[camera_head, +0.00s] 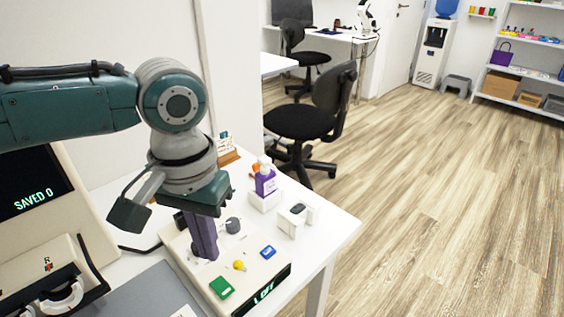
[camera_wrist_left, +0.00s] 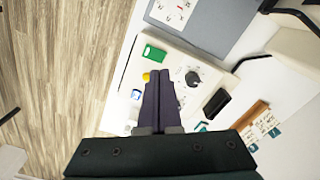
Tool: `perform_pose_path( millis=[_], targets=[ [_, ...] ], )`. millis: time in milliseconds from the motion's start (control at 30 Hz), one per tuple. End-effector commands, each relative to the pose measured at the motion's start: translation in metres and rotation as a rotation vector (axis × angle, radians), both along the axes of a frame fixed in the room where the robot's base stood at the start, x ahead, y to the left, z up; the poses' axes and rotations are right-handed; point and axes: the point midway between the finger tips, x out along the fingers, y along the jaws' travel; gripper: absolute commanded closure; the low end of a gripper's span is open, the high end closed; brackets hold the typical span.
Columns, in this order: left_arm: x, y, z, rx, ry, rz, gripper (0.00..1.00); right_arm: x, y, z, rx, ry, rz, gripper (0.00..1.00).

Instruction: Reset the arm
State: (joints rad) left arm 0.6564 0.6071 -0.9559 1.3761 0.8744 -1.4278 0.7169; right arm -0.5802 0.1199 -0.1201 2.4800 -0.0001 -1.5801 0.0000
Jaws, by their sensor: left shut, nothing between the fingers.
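My left gripper (camera_head: 206,254) points down over a cream control box (camera_head: 186,259) on the white table. Its purple fingers are shut together with nothing between them. In the left wrist view the shut fingers (camera_wrist_left: 160,76) reach over the box, between the yellow knob (camera_wrist_left: 146,77) and a dark dial (camera_wrist_left: 193,78). Whether the tips touch the box I cannot tell. The box bears a green button (camera_head: 221,287), a blue button (camera_head: 268,252) and a dark knob (camera_head: 232,226). Its front display (camera_head: 264,292) shows lit letters, hard to read. My right gripper is not in view.
An eye-test machine with a screen (camera_head: 32,190) reading "SAVED 0" stands at the left. A purple bottle (camera_head: 265,180) on a white block and a small white holder (camera_head: 293,221) stand behind the box. A black chair (camera_head: 310,115) stands beyond the table. The floor at right is clear.

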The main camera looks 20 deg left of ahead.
Motion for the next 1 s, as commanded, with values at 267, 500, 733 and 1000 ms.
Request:
perform_pose_path(
  millis=[267, 500, 733, 1000],
  targets=[
    [0.000, 0.000, 0.002, 0.000, 0.000, 0.000, 1.00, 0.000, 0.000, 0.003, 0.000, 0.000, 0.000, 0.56],
    [-0.002, -0.003, 0.002, -0.005, 0.000, -0.010, 1.00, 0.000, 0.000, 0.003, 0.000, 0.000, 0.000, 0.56],
    [-0.047, -0.074, 0.002, -0.123, -0.046, -0.250, 1.00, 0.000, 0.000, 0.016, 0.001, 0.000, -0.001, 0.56],
    [-0.104, -0.113, 0.046, -0.202, -0.250, -0.396, 1.00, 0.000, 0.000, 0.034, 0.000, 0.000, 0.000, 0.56]
  ],
)
